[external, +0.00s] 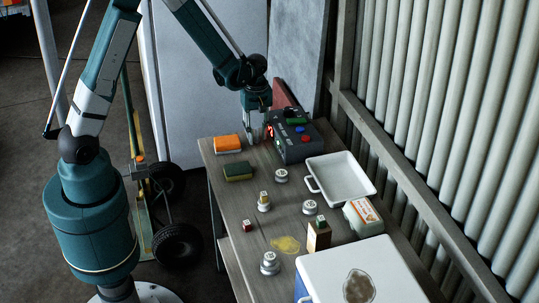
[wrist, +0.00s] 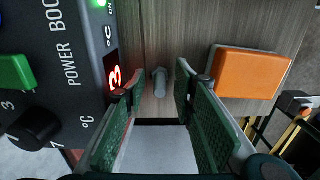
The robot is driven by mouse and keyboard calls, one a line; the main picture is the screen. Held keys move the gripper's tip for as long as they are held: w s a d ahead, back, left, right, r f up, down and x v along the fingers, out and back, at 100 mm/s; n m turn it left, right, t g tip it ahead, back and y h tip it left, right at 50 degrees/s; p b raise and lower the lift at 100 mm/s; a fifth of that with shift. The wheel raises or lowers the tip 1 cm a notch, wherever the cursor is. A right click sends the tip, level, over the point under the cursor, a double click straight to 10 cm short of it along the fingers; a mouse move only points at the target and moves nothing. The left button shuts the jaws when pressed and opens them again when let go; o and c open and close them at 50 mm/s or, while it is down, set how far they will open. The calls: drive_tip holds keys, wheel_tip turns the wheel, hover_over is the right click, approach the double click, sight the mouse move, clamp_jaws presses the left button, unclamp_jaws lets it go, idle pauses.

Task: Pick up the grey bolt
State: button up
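The grey bolt (wrist: 159,82) is a small grey piece on the wooden table in the wrist view, between the control box and the orange block. My gripper (wrist: 158,88) is open, with one green-padded finger on each side of the bolt's place in the picture and a gap to both. I cannot tell how high the fingertips are above the table. In the external view my gripper (external: 255,138) points down at the table's far end, just left of the control box. The bolt cannot be made out there.
The dark control box (external: 295,140) stands close right of my gripper. An orange block (external: 227,143) and a green-yellow sponge (external: 238,171) lie to the left. Several round metal pieces, a white tray (external: 352,190), a small red cube (external: 247,226) and a cooler (external: 330,275) are nearer the camera.

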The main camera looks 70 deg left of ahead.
drive_tip(key=shift+c, duration=0.3)
clamp_jaws()
drive_tip(key=shift+r+p, duration=0.7)
drive_tip(key=shift+r, duration=4.3)
